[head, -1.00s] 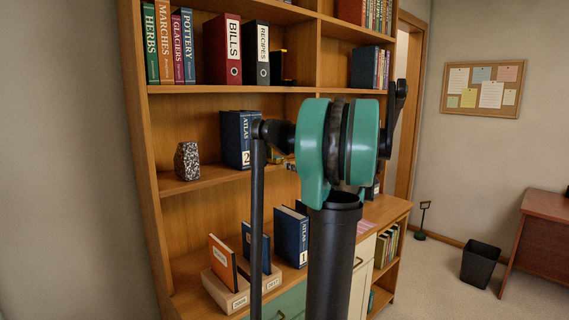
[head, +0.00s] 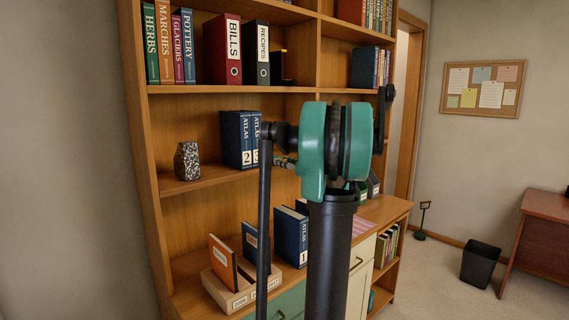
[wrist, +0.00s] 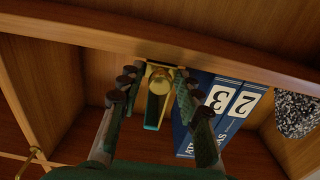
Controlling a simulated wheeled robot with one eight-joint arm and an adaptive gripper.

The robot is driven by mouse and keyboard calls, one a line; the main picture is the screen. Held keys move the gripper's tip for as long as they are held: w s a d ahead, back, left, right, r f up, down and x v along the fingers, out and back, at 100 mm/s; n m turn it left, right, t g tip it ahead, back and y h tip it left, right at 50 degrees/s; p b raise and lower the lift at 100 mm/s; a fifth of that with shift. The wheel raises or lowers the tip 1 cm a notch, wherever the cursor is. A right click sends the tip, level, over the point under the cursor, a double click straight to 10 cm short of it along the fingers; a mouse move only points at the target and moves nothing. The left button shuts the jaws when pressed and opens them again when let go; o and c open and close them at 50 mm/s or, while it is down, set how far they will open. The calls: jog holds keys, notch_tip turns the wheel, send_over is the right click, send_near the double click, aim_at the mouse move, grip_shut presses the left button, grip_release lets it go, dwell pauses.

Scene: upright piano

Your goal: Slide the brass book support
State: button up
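The brass book support (wrist: 159,82) shows in the wrist view, a gold piece with a round knob facing the camera. It stands beside the blue atlas 3 (wrist: 214,100), with the blue atlas 2 (wrist: 240,104) beyond. My gripper (wrist: 156,80) is open, one finger on each side of the support; small gaps seem to remain, and contact cannot be told. In the head view atlas 2 (head: 235,139) and atlas 3 (head: 256,136) stand upright on the middle shelf.
A speckled stone block (head: 187,161) stands left of the atlases; it also shows in the wrist view (wrist: 296,113). Below are atlas 1 (head: 291,238) and an orange book (head: 222,262) on a box. Shelf boards bound the space closely.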

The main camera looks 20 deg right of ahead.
grip_shut()
jog(key=w+d, duration=0.2)
jog(key=d, duration=0.5)
jog(key=w+d, duration=0.3)
jog(key=d, duration=0.4)
jog(key=shift+d, duration=0.1)
jog(key=o, duration=0.7)
grip_release()
jog(key=shift+c, duration=0.2)
jog(key=v, duration=1.2)
